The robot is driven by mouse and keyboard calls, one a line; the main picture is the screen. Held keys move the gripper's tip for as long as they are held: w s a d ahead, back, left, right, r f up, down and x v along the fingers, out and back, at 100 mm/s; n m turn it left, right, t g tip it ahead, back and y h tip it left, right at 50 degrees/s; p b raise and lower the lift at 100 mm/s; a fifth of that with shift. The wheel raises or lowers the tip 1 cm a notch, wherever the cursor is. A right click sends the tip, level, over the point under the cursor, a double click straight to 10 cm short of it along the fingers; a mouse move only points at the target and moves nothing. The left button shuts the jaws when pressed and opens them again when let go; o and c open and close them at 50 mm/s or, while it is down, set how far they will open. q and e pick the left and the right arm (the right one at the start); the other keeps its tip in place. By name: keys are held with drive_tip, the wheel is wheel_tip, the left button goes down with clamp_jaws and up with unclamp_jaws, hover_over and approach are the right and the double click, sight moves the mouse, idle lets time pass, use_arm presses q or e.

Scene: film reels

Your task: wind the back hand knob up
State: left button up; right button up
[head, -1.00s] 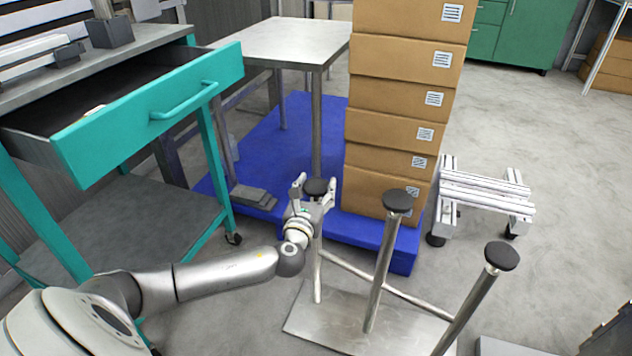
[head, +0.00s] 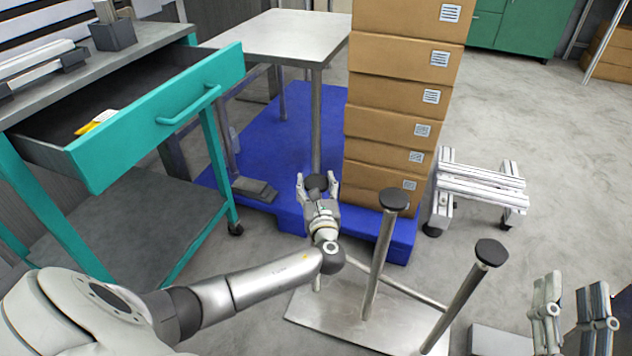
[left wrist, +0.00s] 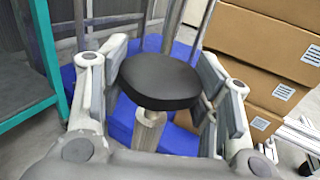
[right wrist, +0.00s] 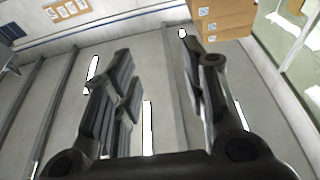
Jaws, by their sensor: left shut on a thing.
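Three metal posts with round black knobs rise from a steel base plate (head: 350,322). The back hand knob (head: 317,182) tops the farthest post, left of the other two in the head view. My left gripper (head: 318,187) is shut on this knob, one finger on each side. The left wrist view shows the knob (left wrist: 160,82) between the fingers, on a metal stem. The middle knob (head: 394,199) and the front knob (head: 491,252) stand free. My right gripper (head: 575,305) is at the lower right, open and empty, away from the knobs.
A teal bench with an open drawer (head: 150,130) stands at the left. A stack of cardboard boxes (head: 390,130) on a blue pallet (head: 255,150) is behind the posts. A low white frame (head: 480,185) stands at the right. Open floor lies beyond it.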

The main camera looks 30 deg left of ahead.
use_arm(q)
drive_tip(key=shift+f+n+g+y+p, duration=0.25)
drive_tip(key=shift+n+g+y+p, duration=0.15)
drive_tip(key=shift+n+g+y, duration=0.45)
use_arm(e)
drive_tip(key=shift+w+d+f+g+h, duration=0.15)
drive_tip(key=shift+f+g, duration=0.55)
drive_tip(key=shift+f, duration=0.4)
drive_tip(key=shift+w+d+f+g+h, duration=0.15)
drive_tip(key=shift+f+g, duration=0.55)
drive_tip(key=shift+f, duration=0.35)
use_arm(q)
drive_tip(key=o, duration=1)
drive_tip(key=shift+r, duration=0.1)
use_arm(e)
drive_tip(key=shift+a, duration=0.1)
use_arm(q)
drive_tip(key=v, duration=1.2)
